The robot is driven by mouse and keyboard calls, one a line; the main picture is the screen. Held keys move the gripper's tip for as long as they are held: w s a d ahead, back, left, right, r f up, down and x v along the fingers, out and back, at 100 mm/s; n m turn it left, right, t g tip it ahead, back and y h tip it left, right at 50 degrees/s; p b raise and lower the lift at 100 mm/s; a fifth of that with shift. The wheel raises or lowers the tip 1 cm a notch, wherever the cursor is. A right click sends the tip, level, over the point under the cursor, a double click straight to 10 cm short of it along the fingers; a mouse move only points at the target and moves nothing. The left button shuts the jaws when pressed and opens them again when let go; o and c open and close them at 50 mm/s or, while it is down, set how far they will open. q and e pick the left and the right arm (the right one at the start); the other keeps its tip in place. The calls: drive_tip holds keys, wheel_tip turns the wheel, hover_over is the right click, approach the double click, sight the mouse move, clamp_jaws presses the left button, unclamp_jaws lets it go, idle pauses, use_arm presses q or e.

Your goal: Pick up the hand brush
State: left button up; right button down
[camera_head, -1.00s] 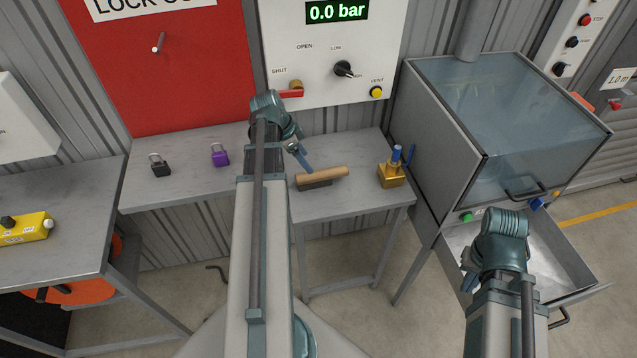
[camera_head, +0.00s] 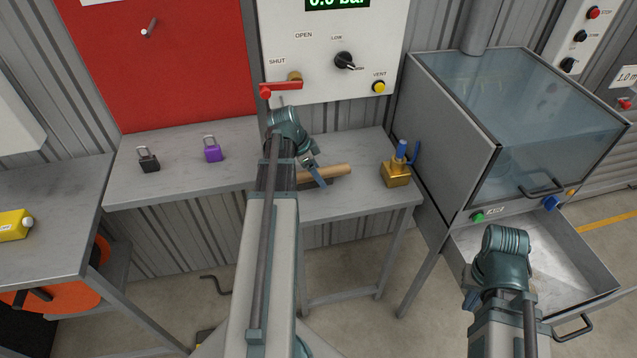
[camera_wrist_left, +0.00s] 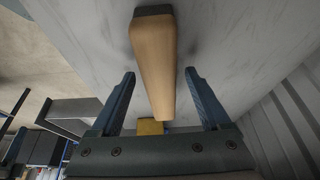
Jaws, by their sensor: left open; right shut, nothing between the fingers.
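The hand brush has a light wooden handle (camera_head: 334,171) and a dark bristle part below it. It lies on the grey bench, partly hidden behind my left gripper (camera_head: 317,174) in the head view. In the left wrist view the brush (camera_wrist_left: 154,55) runs lengthwise between the two open fingers of my left gripper (camera_wrist_left: 160,78), with a gap on each side. The fingers do not touch it. My right gripper (camera_head: 471,297) is shut and empty, at the lower right by the cabinet drawer; its fingertips are mostly hidden.
A glass-topped cabinet (camera_head: 520,105) with an open drawer (camera_head: 545,262) stands at the right. The red lever (camera_head: 280,87) is behind my left gripper.

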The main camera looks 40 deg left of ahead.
use_arm(q)
drive_tip(key=shift+w+d+f, duration=0.1)
drive_tip(key=shift+f, duration=0.3)
drive_tip(key=shift+f+b, duration=0.3)
idle(0.4)
clamp_jaws()
